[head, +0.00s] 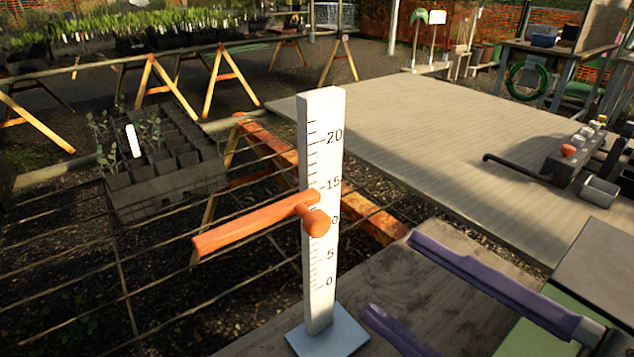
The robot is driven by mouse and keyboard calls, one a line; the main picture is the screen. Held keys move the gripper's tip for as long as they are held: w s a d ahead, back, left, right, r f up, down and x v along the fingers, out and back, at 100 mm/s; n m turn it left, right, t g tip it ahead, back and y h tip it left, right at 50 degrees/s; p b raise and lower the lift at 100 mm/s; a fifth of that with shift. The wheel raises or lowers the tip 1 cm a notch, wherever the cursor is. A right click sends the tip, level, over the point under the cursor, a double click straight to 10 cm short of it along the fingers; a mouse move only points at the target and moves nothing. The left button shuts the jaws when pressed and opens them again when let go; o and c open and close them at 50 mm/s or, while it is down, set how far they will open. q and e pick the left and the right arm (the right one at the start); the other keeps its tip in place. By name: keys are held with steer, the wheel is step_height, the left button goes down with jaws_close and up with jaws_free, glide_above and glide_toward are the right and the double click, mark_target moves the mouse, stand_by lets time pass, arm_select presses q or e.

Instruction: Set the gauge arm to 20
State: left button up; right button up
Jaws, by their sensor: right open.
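The gauge is a white upright post (321,290) on a pale square base (327,334), with black marks numbered 0 to 20. The orange gauge arm (255,223) reaches out to the left of the post. It crosses the scale a little below the 15 mark, and its round orange knob (315,222) partly covers the 10. My right gripper (391,275) is open, with two purple fingers low on the right. Its fingertips are apart from the post and the knob, to their right. My left gripper is not in view.
A wooden tabletop (420,120) spreads behind the gauge. A grey box with coloured knobs (574,153) and a black bar sits on it at right. A dark seedling tray (165,198) rests on the wire bench at left, beyond the orange arm.

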mark_target(324, 228)
steer(key=x, duration=0.9)
steer(key=shift+w+a, duration=0.15)
steer(key=shift+a, duration=0.15)
steer(key=shift+c, duration=0.3)
jaws_close()
stand_by(0.7)
